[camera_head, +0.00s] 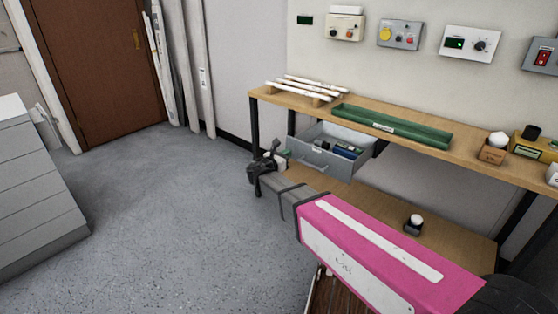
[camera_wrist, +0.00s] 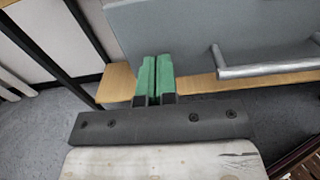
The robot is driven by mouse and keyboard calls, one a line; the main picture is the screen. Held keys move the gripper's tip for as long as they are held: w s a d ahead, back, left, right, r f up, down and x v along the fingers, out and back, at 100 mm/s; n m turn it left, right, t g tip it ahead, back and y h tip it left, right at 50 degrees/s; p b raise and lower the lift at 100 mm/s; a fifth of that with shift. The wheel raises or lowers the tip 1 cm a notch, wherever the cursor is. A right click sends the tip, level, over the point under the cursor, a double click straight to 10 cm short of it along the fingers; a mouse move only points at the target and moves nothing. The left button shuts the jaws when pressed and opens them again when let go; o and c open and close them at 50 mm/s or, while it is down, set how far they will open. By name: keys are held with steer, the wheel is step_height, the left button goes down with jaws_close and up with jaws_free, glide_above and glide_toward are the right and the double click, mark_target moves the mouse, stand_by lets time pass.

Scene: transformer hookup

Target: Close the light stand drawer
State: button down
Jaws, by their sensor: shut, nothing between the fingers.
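The light stand drawer (camera_head: 328,151) is a grey drawer pulled out under the wooden bench top, with several dark and blue items inside. Its front panel fills the top right of the wrist view (camera_wrist: 270,25), with the bar handle (camera_wrist: 265,66) right of my fingers. My gripper (camera_head: 284,154) is at the left end of the drawer front in the head view. In the wrist view its green fingers (camera_wrist: 156,77) are together with nothing between them, pointing at the lower left part of the drawer front. I cannot tell whether they touch it.
The bench top (camera_head: 455,153) holds a green tray (camera_head: 390,127), white rods (camera_head: 305,91) and small boxes. A lower shelf (camera_head: 445,242) carries a small dark item with a white top. Dark bench legs (camera_head: 254,125) stand near my gripper. The floor (camera_head: 170,215) at left is clear.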

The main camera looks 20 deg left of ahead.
steer(key=shift+x, duration=1)
glide_toward(327, 128)
steer(key=x, duration=0.3)
steer(key=shift+w+d, duration=0.1)
steer(key=shift+w, duration=0.1)
steer(key=shift+w+d, duration=0.15)
steer(key=shift+w, duration=0.2)
steer(key=shift+w+r, duration=0.1)
steer(key=shift+w, duration=0.05)
